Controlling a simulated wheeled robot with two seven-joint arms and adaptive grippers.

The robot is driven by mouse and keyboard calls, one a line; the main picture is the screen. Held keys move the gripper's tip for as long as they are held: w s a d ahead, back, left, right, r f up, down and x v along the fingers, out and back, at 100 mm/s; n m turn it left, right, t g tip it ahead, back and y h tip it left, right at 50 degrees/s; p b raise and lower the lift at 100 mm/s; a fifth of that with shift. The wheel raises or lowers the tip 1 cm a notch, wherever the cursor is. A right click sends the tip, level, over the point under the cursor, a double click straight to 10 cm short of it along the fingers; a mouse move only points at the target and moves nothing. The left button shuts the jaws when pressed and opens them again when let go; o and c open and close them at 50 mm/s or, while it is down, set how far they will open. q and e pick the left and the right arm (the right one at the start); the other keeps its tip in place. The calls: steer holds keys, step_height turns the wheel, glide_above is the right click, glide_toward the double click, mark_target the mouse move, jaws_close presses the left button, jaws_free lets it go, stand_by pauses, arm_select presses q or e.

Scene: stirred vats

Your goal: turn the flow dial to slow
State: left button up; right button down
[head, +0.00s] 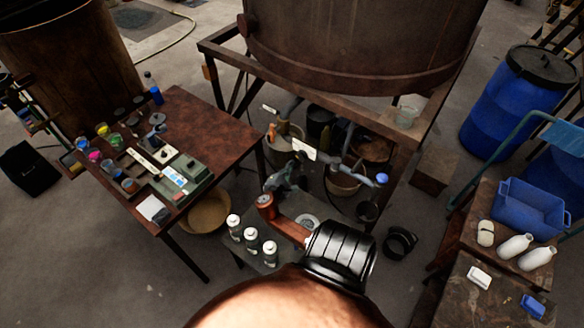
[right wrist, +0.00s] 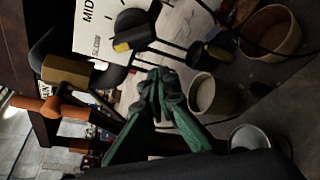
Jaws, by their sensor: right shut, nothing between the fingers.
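The flow dial (right wrist: 133,30) is a dark knob with a yellow tip in the right wrist view. It sits in front of a white plate (right wrist: 97,24) printed with MID and SLOW, turned sideways in this view. The yellow tip lies on the side near SLOW, but I cannot tell its exact setting. My right gripper (right wrist: 160,90) has green fingers with grey tips, shut and empty, just below the dial and apart from it. In the head view, my right gripper (head: 284,178) is below the pipes under the vat. My left gripper is out of view.
A brass valve with an orange handle (right wrist: 48,108) stands left of my fingers. Pots (right wrist: 270,30) stand at the right. In the head view are the vat (head: 360,45), a cluttered table (head: 215,115), several white bottles (head: 251,240) and a blue crate (head: 530,208).

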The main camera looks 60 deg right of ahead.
mark_target(300, 159)
steer(key=c, duration=2.7)
jaws_free()
steer(key=v, duration=0.9)
steer(key=shift+w+a+f, duration=0.15)
steer(key=shift+w+f, duration=0.15)
steer(key=o, duration=0.8)
steer(key=s+d+r, duration=0.4)
steer(key=shift+s+d+r+n+y, duration=0.15)
steer(key=shift+d+r+n+y, duration=0.25)
steer(key=shift+o, duration=0.7)
steer(key=shift+d, duration=0.35)
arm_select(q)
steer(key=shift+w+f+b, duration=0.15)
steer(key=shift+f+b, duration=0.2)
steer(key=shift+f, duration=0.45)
arm_select(e)
steer(key=o, duration=0.4)
steer(key=x, duration=0.6)
steer(key=shift+w+d+f, duration=0.1)
steer(key=shift+w+d, duration=0.1)
steer(key=shift+d, duration=0.15)
steer(key=c, duration=1.1)
steer(key=shift+p, duration=1)
steer(key=shift+n, duration=0.3)
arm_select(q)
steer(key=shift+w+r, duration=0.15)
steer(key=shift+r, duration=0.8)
